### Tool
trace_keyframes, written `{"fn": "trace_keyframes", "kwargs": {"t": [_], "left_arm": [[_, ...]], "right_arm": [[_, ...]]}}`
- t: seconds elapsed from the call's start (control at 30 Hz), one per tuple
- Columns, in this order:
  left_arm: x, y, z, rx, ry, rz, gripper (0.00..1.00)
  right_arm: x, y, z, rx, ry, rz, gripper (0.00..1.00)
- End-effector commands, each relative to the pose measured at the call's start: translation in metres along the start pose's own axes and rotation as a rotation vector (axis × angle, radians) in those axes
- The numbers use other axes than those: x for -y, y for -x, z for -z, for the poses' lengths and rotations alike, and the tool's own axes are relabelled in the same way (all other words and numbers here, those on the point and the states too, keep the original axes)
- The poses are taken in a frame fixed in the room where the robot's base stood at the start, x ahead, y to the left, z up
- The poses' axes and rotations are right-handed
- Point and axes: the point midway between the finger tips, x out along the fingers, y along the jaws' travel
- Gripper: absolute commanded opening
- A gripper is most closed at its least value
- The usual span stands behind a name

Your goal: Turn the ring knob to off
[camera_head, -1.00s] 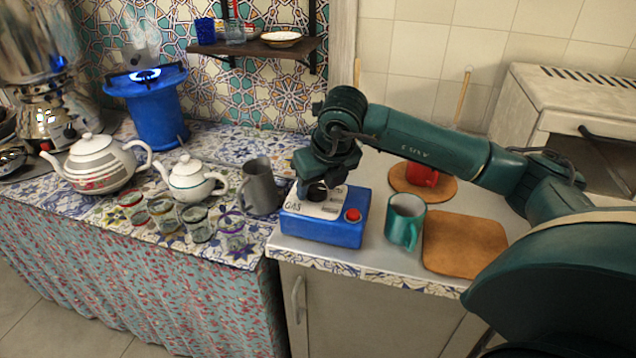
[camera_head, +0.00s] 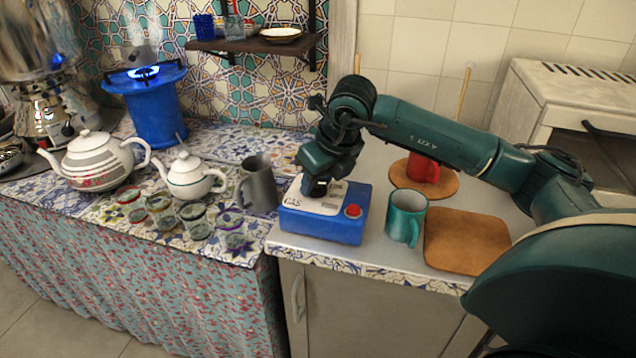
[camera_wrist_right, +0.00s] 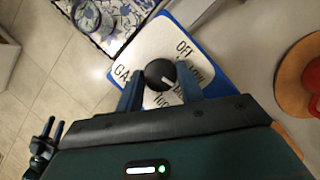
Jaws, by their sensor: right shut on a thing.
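The black round knob (camera_wrist_right: 160,74) with a white mark sits on the white top of the blue gas box (camera_head: 322,228). In the right wrist view the box (camera_wrist_right: 210,84) shows the printed word OFF and other lettering around the knob. The white mark points to the right, below OFF. My right gripper (camera_wrist_right: 158,82) has a finger on each side of the knob and is shut on it. In the head view my right gripper (camera_head: 318,188) reaches down from above and mostly hides the knob. My left gripper (camera_wrist_right: 54,128) shows at the left of the wrist view, its two fingers apart, holding nothing.
A red button (camera_head: 353,211) is on the box. A green mug (camera_head: 406,218) and a grey pitcher (camera_head: 260,184) stand close by on either side. A red mug (camera_head: 423,168) is behind. A blue burner (camera_head: 155,112) with a lit blue flame stands at the back left.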

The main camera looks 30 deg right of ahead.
Motion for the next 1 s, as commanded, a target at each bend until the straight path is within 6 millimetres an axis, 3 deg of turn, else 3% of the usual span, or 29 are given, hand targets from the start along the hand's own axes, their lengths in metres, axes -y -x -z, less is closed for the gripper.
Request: {"fn": "trace_keyframes", "kwargs": {"t": [0.17,1.0], "left_arm": [[0.0007,-0.0043,-0.0064,-0.009,0.021,-0.006,0.36],[0.0020,0.0020,-0.0011,-0.032,0.023,0.003,0.36]], "right_arm": [[0.0018,-0.0022,0.0004,0.002,0.147,-0.062,0.15],[0.0051,0.0001,-0.0036,0.002,0.882,-0.368,0.14]]}}
